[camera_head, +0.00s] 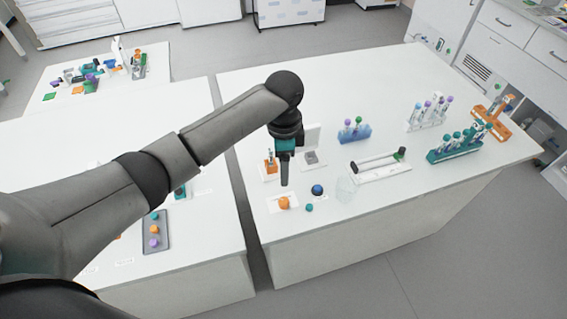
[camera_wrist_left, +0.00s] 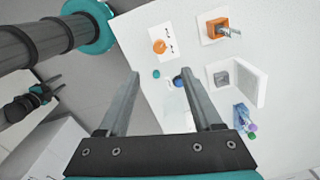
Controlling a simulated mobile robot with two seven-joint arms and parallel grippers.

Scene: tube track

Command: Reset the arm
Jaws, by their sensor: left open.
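My left arm (camera_head: 180,150) reaches in from the left, over the gap between two white tables to the near part of the right table. My left gripper (camera_head: 285,183) points down above that table, near an orange ball (camera_head: 284,203) and a dark blue ball (camera_head: 317,190). In the left wrist view its two fingers (camera_wrist_left: 158,72) are apart with nothing held between them. My right gripper (camera_wrist_left: 50,88) seems to show small and dark at the left of the wrist view, away from the table; its jaws are too small to judge.
The right table (camera_head: 400,80) also bears a blue rack (camera_head: 354,135), a white track (camera_head: 378,168), a teal rack (camera_head: 458,152) and an orange rack (camera_head: 492,117). The table's back left is bare.

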